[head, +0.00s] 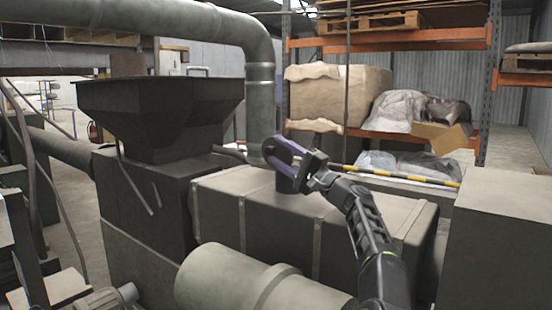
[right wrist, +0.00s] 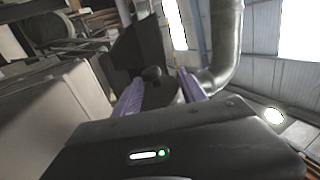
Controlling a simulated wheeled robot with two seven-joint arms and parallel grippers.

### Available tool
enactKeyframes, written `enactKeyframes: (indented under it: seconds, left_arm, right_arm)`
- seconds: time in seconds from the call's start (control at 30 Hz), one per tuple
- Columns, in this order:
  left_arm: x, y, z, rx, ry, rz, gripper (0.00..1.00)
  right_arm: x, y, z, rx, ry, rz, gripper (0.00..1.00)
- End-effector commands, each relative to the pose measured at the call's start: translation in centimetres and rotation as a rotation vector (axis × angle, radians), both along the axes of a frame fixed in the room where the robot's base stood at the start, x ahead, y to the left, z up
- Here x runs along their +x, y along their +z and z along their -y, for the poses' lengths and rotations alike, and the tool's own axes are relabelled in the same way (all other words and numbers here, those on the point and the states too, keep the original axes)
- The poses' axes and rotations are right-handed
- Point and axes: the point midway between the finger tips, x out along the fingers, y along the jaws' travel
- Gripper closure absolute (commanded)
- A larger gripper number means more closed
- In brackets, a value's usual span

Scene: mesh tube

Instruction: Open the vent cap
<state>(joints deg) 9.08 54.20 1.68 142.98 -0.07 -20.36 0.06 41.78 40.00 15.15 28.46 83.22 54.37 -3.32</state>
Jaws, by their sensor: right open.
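My right gripper (head: 281,152) is open, with purple fingers, above the top of a long grey box-shaped tank (head: 225,190). A short dark round stub (head: 285,184), which looks like the vent, rises from the tank top just below and behind the fingers. In the right wrist view, a dark rounded cap (right wrist: 152,73) shows between the two spread fingers of the right gripper (right wrist: 160,90). I cannot tell whether either finger touches it. The gripper hides part of the vent in the head view. My left gripper is not in view.
A dark hopper (head: 160,115) and a thick bent pipe (head: 259,80) stand left of and behind the vent. A pale cylinder (head: 235,280) lies in front of the tank. A grey box (head: 500,235) stands at right. Shelving with wrapped goods (head: 335,95) is behind.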

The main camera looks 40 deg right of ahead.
Motion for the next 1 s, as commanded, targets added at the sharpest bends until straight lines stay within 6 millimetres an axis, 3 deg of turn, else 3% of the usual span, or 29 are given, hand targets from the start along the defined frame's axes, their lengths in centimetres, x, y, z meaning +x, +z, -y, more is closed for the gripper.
enactKeyframes:
  seconds: [0.03, 0.2, 0.5, 0.9, 1.0]
  left_arm:
    - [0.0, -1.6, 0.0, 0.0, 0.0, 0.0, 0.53]
    - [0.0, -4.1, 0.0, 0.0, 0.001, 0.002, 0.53]
    - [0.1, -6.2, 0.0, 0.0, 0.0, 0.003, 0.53]
    - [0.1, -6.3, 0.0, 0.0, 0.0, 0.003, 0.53]
    - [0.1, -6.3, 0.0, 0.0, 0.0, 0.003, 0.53]
  right_arm:
    - [-1.1, -0.7, 0.4, -0.003, -0.005, 0.002, 0.52]
    - [-4.8, -0.6, 1.5, -0.004, -0.006, 0.001, 0.52]
    - [-9.8, -0.2, 3.0, -0.002, -0.003, 0.001, 0.52]
    - [-10.6, 0.0, 3.2, -0.001, 0.0, 0.001, 0.52]
    - [-10.5, 0.2, 3.0, -0.001, 0.003, 0.002, 0.6]
